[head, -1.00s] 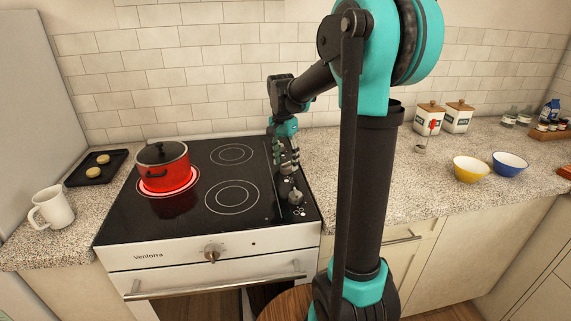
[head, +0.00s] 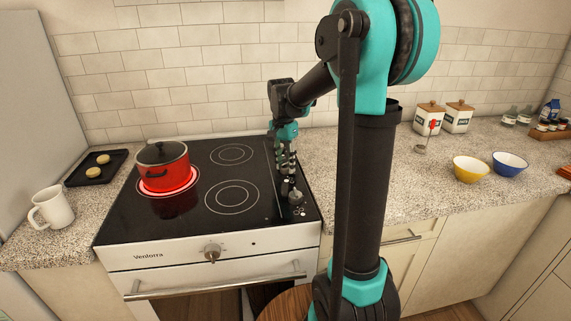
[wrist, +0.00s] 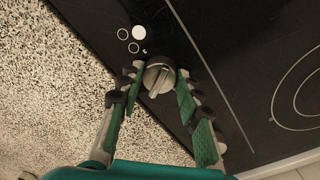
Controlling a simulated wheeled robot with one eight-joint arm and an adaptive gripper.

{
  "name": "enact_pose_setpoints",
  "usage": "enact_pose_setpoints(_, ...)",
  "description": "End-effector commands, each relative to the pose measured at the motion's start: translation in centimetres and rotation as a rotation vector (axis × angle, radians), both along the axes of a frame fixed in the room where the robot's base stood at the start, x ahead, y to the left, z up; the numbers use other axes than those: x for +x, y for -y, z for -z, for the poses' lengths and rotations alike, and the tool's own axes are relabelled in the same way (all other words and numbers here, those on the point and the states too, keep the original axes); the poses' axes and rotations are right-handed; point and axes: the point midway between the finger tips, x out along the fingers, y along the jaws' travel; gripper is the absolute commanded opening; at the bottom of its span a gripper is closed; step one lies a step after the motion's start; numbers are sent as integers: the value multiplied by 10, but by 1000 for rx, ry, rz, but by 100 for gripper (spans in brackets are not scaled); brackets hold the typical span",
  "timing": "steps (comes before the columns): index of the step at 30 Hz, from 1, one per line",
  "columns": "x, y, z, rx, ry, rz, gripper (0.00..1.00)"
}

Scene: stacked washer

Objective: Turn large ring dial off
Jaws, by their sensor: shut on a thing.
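A grey round dial (wrist: 159,77) with a raised grip bar sits on the black panel in the wrist view. My gripper (wrist: 160,72) has one green-and-black finger on each side of it and is shut on it. White burner marks (wrist: 138,33), one filled circle and smaller rings, are printed beside the dial. In the head view my gripper (head: 286,186) reaches down onto the control strip at the cooktop's right edge and partly hides the dials there. One grey dial (head: 297,197) shows just in front of it. The burner ring (head: 150,191) under the red pot glows red.
The red pot (head: 164,174) with a dark lid stands on the left of the cooktop (head: 213,150). Another knob (head: 212,253) is on the oven front. A mug (head: 52,208) and a tray (head: 80,178) are at left; bowls (head: 470,169) are at right.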

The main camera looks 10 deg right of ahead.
Motion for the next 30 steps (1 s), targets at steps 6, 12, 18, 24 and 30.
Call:
enact_pose_setpoints(6,0,0,0,0,0,-51,6)
enact_pose_setpoints(12,-1,-1,0,1,-1,-173,6)
enact_pose_setpoints(18,-1,-1,0,0,0,-353,6)
enact_pose_setpoints(24,-1,-1,0,0,0,-543,6)
enact_pose_setpoints(30,-1,0,0,0,0,-723,6)
